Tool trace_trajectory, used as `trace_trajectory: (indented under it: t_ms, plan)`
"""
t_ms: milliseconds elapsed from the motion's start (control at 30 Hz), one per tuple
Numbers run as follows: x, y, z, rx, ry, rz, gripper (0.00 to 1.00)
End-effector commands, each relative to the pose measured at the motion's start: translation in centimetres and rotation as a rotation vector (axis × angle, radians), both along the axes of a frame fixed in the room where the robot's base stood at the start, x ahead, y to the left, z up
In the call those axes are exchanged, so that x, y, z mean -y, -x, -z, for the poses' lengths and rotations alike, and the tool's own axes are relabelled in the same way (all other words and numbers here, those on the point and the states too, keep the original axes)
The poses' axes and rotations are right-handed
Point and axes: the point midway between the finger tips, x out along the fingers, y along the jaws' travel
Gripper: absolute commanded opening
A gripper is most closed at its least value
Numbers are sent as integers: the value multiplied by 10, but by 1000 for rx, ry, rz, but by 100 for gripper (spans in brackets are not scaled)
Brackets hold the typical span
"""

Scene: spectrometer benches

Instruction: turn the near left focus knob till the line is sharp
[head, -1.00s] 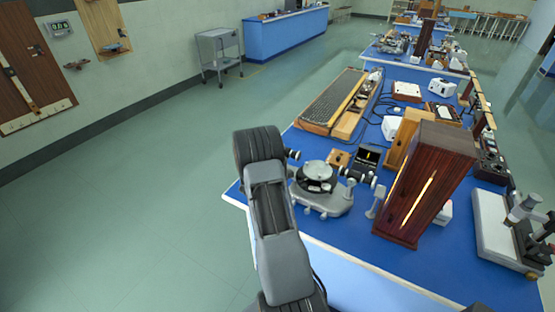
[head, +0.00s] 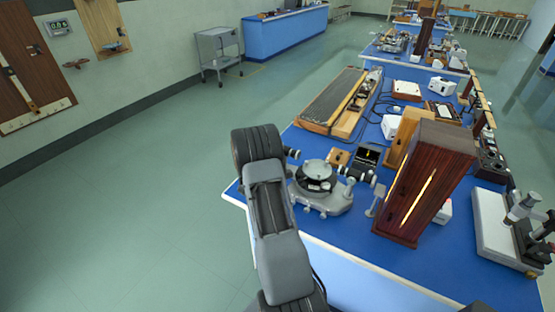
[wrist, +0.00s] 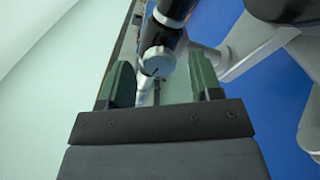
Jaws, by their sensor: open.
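The grey spectrometer (head: 322,198) with its round table stands at the near left corner of the blue bench. A dark telescope tube (wrist: 172,10) shows at the top of the wrist view. A grey, round focus knob (wrist: 157,62) with a dark mark is below it. My gripper (wrist: 160,66) is open, with one dark green finger on each side of the knob. I cannot tell whether either finger touches it. In the head view my arm hides the gripper and the knob. A small dark screen (head: 369,155) stands behind the spectrometer; its line is too small to judge for sharpness.
A tall dark wooden box (head: 425,185) with a glowing slit stands right of the spectrometer. A long wooden case (head: 333,100) lies behind. The bench edge (head: 350,262) is close. The floor at left (head: 130,200) is clear.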

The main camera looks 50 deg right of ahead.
Motion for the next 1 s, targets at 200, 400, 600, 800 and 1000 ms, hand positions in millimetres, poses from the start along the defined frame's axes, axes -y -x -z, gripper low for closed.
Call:
trace_trajectory:
  t_ms: [200,400,600,800,1000]
  plan:
    - [-37,8,2,1,0,-4,58]
    - [-77,19,1,0,0,-4,58]
    - [-108,27,1,1,0,-3,58]
    - [-124,31,0,1,-1,1,58]
    - [-128,33,0,0,0,1,58]
